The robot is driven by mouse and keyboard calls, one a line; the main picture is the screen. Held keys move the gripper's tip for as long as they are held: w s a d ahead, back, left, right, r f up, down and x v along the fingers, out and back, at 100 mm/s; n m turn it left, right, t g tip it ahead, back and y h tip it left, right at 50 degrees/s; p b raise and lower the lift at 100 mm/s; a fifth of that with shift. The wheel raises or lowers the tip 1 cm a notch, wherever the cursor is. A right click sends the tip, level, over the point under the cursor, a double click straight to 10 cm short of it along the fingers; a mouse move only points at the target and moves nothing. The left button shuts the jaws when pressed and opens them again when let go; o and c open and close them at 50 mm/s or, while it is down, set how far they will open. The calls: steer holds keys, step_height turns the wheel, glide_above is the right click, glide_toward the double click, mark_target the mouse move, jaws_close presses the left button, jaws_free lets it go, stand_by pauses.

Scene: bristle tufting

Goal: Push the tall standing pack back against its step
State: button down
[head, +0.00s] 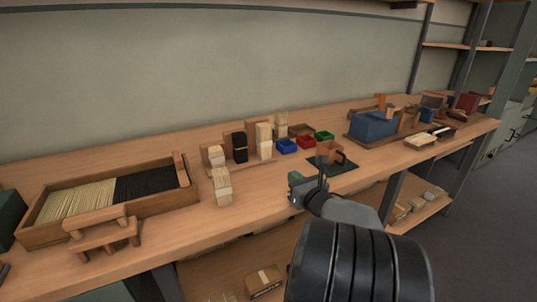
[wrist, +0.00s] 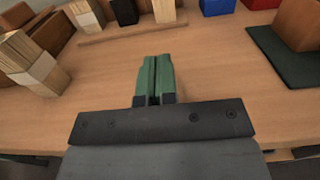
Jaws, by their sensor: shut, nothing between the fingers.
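Several bristle packs stand on the bench. On a low wooden board (head: 240,169) are a short pale pack (head: 216,157), a black pack (head: 240,148) and a taller pale pack (head: 264,141), with wooden blocks behind them like steps. Any gap behind the tall pack is too small to tell. The wrist view shows only the lower parts of the short pale pack (wrist: 88,14), the black pack (wrist: 124,11) and the taller pale pack (wrist: 164,11). My gripper (head: 294,178) is shut and empty, its green fingers (wrist: 155,62) pointing toward the board, apart from the packs.
A banded pale pack (head: 222,187) stands in front of the board, left of my gripper in the wrist view (wrist: 35,65). A dark green mat (head: 342,168) lies near my gripper. Bench between fingers and board is clear.

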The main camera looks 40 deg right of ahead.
mark_target(265, 150)
steer(key=w, duration=0.5)
steer(key=w+d, duration=0.1)
steer(key=w, duration=0.4)
steer(key=w+d+b, duration=0.1)
steer(key=w, duration=0.5)
steer(key=shift+w+d, duration=0.1)
steer(key=shift+w+d+f+b, duration=0.1)
steer(key=shift+w+f+b, duration=0.15)
steer(key=shift+w+b, duration=0.85)
steer(key=shift+b, duration=0.15)
steer(key=shift+r, duration=0.5)
